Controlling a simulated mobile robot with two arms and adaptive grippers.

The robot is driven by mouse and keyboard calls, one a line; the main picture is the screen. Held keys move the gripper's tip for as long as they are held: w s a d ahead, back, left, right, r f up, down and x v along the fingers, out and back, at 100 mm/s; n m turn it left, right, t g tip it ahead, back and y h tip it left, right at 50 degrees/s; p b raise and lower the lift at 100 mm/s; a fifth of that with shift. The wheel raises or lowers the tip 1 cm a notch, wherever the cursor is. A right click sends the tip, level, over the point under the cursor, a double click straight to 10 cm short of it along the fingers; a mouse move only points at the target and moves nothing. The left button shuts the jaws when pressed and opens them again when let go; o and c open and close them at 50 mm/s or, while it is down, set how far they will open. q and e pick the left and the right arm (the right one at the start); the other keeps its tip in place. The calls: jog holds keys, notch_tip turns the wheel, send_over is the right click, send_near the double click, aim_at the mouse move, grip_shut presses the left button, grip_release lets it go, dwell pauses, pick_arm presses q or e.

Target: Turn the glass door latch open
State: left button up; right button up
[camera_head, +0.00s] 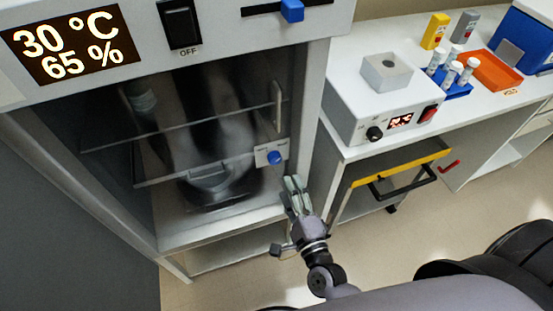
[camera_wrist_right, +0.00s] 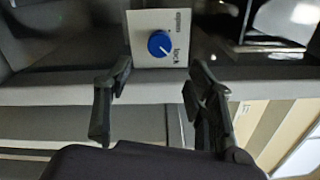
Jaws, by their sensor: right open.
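The glass door latch is a round blue knob (camera_head: 275,158) on a small white plate (camera_head: 264,152) at the lower right of the glass door (camera_head: 200,125). In the right wrist view the blue knob (camera_wrist_right: 160,43) has a white mark that points toward the word "lock" on the white plate (camera_wrist_right: 145,22). My right gripper (camera_head: 294,184) is just below and right of the knob in the head view. In the right wrist view its open fingers (camera_wrist_right: 160,72) stand on either side below the knob, apart from it, with nothing between them. My left gripper is not in view.
The cabinet's display (camera_head: 70,45) reads 30 °C and 65 %, beside a black OFF switch (camera_head: 179,23). A vertical door handle (camera_head: 277,105) is above the latch. Right of the cabinet, a bench holds a heater box (camera_head: 385,110), a blue tube rack (camera_head: 450,82) and an orange tray (camera_head: 492,72).

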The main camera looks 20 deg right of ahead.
aim_at(276, 161)
jog(key=w+p, duration=0.1)
jog(key=w, duration=0.8)
jog(key=shift+w+a, duration=0.15)
jog(key=shift+a, duration=0.05)
jog(key=shift+w, duration=0.35)
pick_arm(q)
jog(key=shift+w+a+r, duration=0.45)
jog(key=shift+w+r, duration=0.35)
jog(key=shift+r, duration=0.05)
pick_arm(e)
jog(key=c, duration=1.1)
jog(key=shift+c, duration=0.2)
